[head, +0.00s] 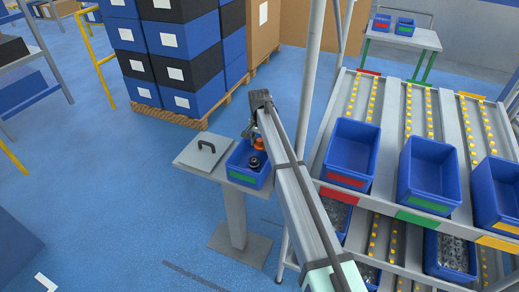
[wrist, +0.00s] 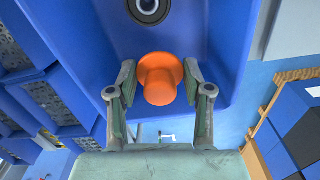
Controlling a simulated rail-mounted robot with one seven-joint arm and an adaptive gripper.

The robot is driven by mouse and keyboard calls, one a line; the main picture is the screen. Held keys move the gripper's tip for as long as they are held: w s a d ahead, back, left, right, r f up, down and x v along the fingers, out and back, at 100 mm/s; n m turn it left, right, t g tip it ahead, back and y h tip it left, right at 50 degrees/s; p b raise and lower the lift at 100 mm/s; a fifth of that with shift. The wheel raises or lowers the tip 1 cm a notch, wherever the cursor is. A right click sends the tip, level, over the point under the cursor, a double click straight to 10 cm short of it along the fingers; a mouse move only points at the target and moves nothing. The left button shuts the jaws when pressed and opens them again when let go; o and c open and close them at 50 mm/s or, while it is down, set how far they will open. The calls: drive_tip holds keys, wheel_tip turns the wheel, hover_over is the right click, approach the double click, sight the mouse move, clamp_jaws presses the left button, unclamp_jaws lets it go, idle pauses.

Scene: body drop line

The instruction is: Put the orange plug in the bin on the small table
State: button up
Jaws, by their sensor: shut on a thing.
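The orange plug (wrist: 160,79) is held between the two fingers of my gripper (wrist: 159,84) in the wrist view. It also shows as a small orange spot (head: 258,144) in the head view, partly hidden by my arm. The blue bin (head: 263,182) with a green label stands on the small table (head: 196,158). My gripper with the plug is over this bin, whose blue inside (wrist: 212,35) fills much of the wrist view. A black round part (head: 254,164) is in the bin; its ring-shaped top (wrist: 148,8) shows at the wrist view's upper edge.
A roller rack with blue bins (head: 345,155) stands to the right. Stacked blue and black boxes (head: 185,55) stand behind.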

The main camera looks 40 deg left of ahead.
sight(260, 146)
drive_tip(key=shift+f+p, duration=0.6)
drive_tip(key=shift+f, duration=1.6)
drive_tip(key=shift+f, duration=0.1)
drive_tip(key=o, duration=0.9)
drive_tip(key=shift+o, duration=0.2)
wheel_tip(260, 146, up, 12)
drive_tip(key=b, duration=0.4)
drive_tip(key=shift+s, duration=0.1)
